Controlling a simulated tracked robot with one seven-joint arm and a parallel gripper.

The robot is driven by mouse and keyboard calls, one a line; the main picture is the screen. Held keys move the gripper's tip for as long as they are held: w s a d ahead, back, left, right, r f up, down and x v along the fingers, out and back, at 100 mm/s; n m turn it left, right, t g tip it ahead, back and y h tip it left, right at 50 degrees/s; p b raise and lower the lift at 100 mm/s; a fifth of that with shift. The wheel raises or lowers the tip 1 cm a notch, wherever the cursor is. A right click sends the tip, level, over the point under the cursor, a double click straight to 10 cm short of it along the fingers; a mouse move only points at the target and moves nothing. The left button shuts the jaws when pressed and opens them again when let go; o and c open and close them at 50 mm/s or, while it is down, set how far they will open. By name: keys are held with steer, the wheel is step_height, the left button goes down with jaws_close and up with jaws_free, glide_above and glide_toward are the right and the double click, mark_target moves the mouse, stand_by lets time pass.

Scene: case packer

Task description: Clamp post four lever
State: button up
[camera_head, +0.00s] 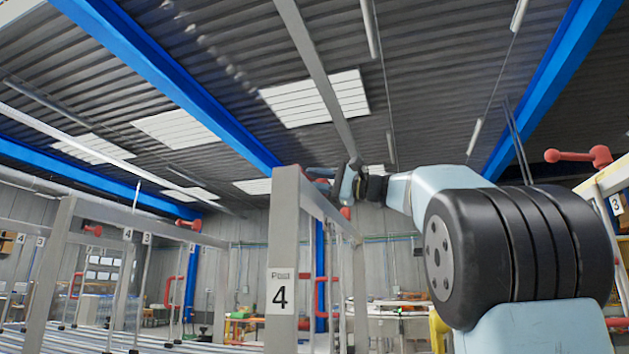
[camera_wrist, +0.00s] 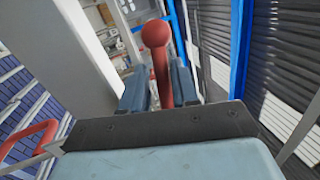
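The post four (camera_head: 283,240) is a grey upright with a "Post 4" label, left of my arm in the head view. Its red lever (camera_head: 322,172) shows small near the post's top, partly hidden by my gripper (camera_head: 346,184). In the wrist view the red lever, with its round knob (camera_wrist: 155,33), stands between the two fingers of my gripper (camera_wrist: 161,86). The fingers are apart, one on each side of the lever's stalk. The knob lies past the fingertips. The lever's lower end is hidden behind the gripper's dark front plate.
A grey frame beam runs back from the post's top beside my gripper. Another red lever (camera_head: 580,156) sits on post 3 at the right. More posts with red levers (camera_head: 189,224) stand at the left. A red curved bar (camera_wrist: 28,138) shows at the wrist view's lower left.

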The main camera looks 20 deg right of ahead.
steer(key=shift+w+a+r, duration=0.1)
steer(key=shift+a, duration=0.2)
steer(key=shift+c, duration=0.2)
jaws_close()
